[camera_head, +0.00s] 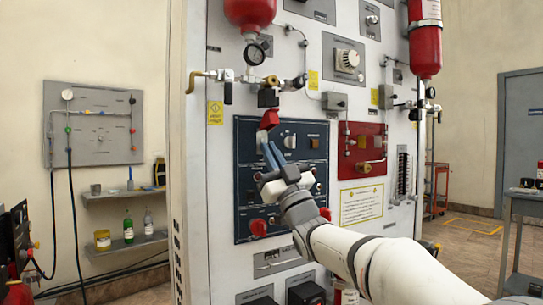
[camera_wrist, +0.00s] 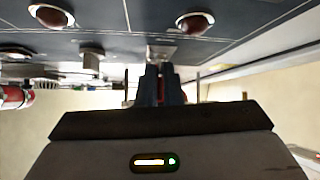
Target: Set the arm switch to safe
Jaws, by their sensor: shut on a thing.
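My gripper (camera_head: 265,143) reaches up to the upper left part of the dark blue panel (camera_head: 244,180). Its blue-grey fingers are closed at the panel face, just below a raised red cover (camera_head: 269,119). I take the small part between the fingertips to be the arm switch; the fingers mostly hide it, and its position cannot be read. In the wrist view the closed fingertips (camera_wrist: 163,72) meet a small grey piece (camera_wrist: 162,52) on the panel, with a little red showing between the fingers.
Toggles and knobs (camera_head: 290,140) sit right of the fingers, and a red knob (camera_head: 258,228) is low on the panel. A red panel (camera_head: 362,150) stands to the right. Two round knobs (camera_wrist: 194,22) show in the wrist view.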

